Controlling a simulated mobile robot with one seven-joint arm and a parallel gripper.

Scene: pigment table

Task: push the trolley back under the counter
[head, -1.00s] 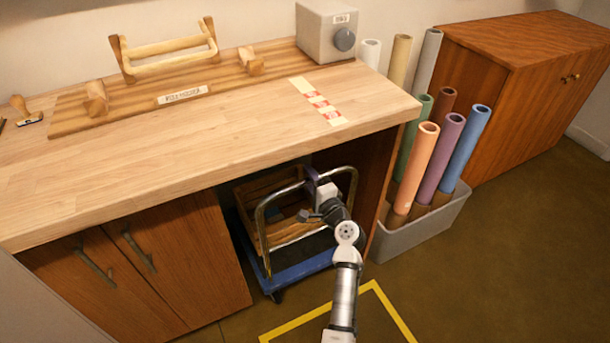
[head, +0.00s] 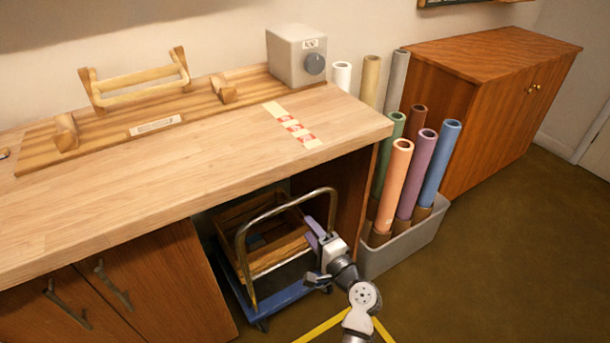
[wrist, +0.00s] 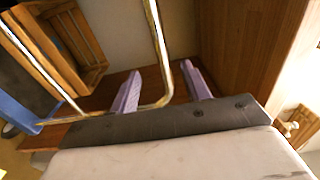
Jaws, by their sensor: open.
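The trolley has a blue deck (head: 285,299) and a bent metal handle (head: 241,262). It stands in the open bay under the counter (head: 200,170), with the handle side facing out. A wooden crate (head: 270,259) sits on the deck. My gripper (head: 314,230) is open at the right side of the handle, its purple fingers towards the bay. In the wrist view, the handle's rounded corner (wrist: 165,98) shows between the two spread fingers (wrist: 162,88). I cannot tell if they touch it. The trolley's far end is hidden under the counter.
A grey bin (head: 400,248) of upright coloured rolls stands right of the bay. Cabinet doors (head: 150,290) close the bay's left side. A yellow floor outline (head: 322,328) lies in front. Open floor is at the right.

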